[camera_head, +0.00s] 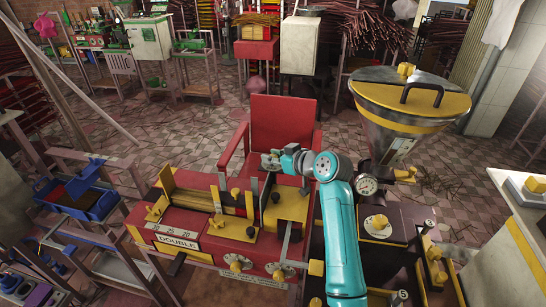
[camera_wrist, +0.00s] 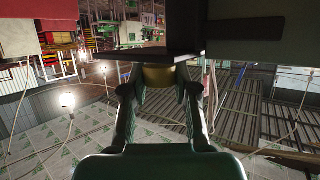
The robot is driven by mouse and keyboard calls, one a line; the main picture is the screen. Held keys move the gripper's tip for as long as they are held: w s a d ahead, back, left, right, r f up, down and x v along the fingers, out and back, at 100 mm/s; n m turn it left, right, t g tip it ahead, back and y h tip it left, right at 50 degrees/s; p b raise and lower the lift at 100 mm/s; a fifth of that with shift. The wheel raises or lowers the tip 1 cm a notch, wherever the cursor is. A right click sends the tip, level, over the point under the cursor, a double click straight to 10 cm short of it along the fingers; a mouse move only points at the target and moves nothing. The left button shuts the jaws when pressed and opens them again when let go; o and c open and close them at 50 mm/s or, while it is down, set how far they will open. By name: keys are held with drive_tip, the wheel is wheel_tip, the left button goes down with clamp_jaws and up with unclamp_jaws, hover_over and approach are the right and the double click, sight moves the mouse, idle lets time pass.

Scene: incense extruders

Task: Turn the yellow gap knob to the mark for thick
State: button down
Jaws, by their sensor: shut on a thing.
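My gripper (camera_head: 269,162) is at the far side of the red and yellow extruder (camera_head: 190,240), in front of the red chair. In the wrist view its two fingers (camera_wrist: 158,92) are closed on the sides of a round yellow knob (camera_wrist: 158,76) under a dark part of the machine. The head view does not show this knob clearly behind the gripper. No mark for thick and no pointer is readable in either view, so the knob's setting cannot be told.
Other yellow knobs sit on the machine's front (camera_head: 237,264) and on the dark unit at right (camera_head: 377,223). A steel hopper (camera_head: 400,125) with a yellow rim stands right of my arm. The red chair (camera_head: 283,125) is close behind the gripper. Tiled floor lies beyond.

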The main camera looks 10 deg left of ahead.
drive_tip(key=shift+g, duration=0.3)
drive_tip(key=n+g+y, duration=0.1)
drive_tip(key=n+g, duration=0.2)
drive_tip(key=shift+n+y, duration=0.3)
drive_tip(key=shift+y, duration=0.1)
drive_tip(key=shift+n+g+y, duration=0.4)
drive_tip(key=shift+n+g, duration=1.1)
drive_tip(key=shift+g, duration=0.6)
drive_tip(key=c, duration=0.9)
unclamp_jaws()
drive_tip(key=shift+o, duration=0.2)
drive_tip(key=shift+s, duration=0.1)
